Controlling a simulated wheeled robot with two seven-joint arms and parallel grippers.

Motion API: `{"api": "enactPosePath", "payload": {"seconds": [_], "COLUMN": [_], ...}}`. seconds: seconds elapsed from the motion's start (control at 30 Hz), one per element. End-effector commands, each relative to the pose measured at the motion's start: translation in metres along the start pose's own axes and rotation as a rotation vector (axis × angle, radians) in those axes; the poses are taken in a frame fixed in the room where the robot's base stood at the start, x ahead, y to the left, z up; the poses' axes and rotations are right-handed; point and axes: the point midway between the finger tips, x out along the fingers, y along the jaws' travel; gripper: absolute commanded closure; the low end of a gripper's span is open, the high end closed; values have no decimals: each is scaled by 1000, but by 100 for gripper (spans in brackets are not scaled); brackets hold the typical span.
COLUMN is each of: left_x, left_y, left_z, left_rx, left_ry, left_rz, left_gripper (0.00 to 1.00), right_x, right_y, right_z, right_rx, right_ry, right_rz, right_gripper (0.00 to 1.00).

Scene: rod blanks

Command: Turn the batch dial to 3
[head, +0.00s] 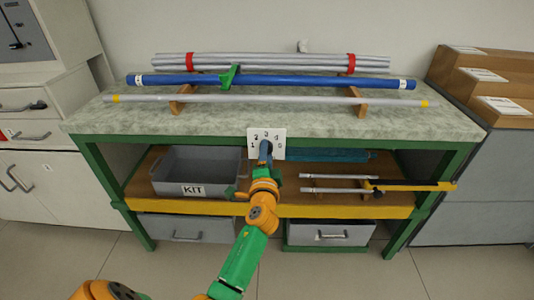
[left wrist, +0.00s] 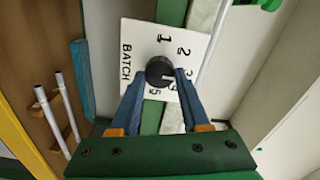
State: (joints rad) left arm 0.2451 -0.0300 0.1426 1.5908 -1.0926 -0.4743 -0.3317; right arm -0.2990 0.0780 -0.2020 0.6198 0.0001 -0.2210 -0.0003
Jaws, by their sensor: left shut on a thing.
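The batch dial is a dark round knob (left wrist: 160,70) on a white plate (left wrist: 133,37) marked BATCH, with numbers around the knob. In the head view the plate (head: 279,134) is on the front edge of the green-framed bench. My left gripper (left wrist: 162,80) has its blue fingers on either side of the knob and is shut on it. In the head view my left gripper (head: 265,151) covers most of the knob. The knob's pointer cannot be made out, so I cannot tell which number it is at. My right gripper is not in view.
On the bench top (head: 110,117) lie a blue rod (head: 290,82), a thin grey rod (head: 240,99) and bundled silver rods (head: 270,60). Below, a grey KIT bin (head: 193,170) and short rods (head: 335,178) sit on the shelf. Wooden steps (head: 490,75) stand at right.

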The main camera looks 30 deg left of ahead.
Motion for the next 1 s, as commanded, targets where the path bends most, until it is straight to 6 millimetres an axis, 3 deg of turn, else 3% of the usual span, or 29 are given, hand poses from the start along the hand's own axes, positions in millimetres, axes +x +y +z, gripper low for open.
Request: {"api": "enactPosePath", "payload": {"seconds": [0.37, 0.4, 0.5, 0.8, 1.0], "left_x": [1, 1, 0, -2, -40], "left_y": [-2, -2, -2, -1, 0], "left_z": [1, 1, 1, 0, 1], "left_rx": [4, 4, 4, 3, 2], "left_ry": [-4, -4, -3, -1, -1], "left_rz": [-3, -3, -3, -1, 1], "left_gripper": [100, 49, 24, 24, 24], "right_x": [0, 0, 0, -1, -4], "right_y": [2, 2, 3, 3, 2], "right_z": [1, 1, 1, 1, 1], "right_rx": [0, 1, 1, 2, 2], "right_ry": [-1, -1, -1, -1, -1], "right_rz": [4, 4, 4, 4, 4], "right_gripper": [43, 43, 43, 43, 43]}}
